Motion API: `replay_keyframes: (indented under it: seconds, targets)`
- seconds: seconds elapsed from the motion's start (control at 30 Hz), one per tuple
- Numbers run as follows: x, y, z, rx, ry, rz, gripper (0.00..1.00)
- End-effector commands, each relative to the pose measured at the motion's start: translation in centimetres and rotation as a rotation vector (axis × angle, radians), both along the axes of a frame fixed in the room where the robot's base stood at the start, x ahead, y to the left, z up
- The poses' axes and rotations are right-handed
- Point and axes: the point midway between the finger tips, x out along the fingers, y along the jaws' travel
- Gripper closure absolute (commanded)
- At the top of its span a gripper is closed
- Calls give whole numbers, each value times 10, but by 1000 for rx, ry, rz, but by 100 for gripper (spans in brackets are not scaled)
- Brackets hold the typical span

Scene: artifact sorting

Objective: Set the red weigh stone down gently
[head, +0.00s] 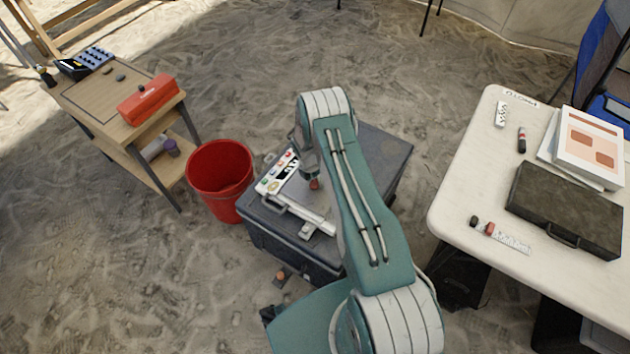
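My gripper points down over the dark grey case (385,150), beside a white tray (268,186) with several small coloured pieces. The fingers are small and partly hidden by my arm, so I cannot tell whether they grip the stone or whether it touches the surface below.
A red bucket (220,178) stands left of the case. A wooden table (100,100) with a red toolbox (148,98) is at the left. A white table (465,185) with a dark briefcase (566,210) is at the right. Sand lies between.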

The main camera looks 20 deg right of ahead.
Motion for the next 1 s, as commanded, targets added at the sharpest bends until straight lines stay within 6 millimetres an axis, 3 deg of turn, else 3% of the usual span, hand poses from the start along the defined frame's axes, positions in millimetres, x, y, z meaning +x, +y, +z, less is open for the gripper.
replay_keyframes:
  seconds: [0.43,1.0]
  targets:
    - [2,1,8,0,-2,0,16]
    - [12,15,109,-1,-2,1,16]
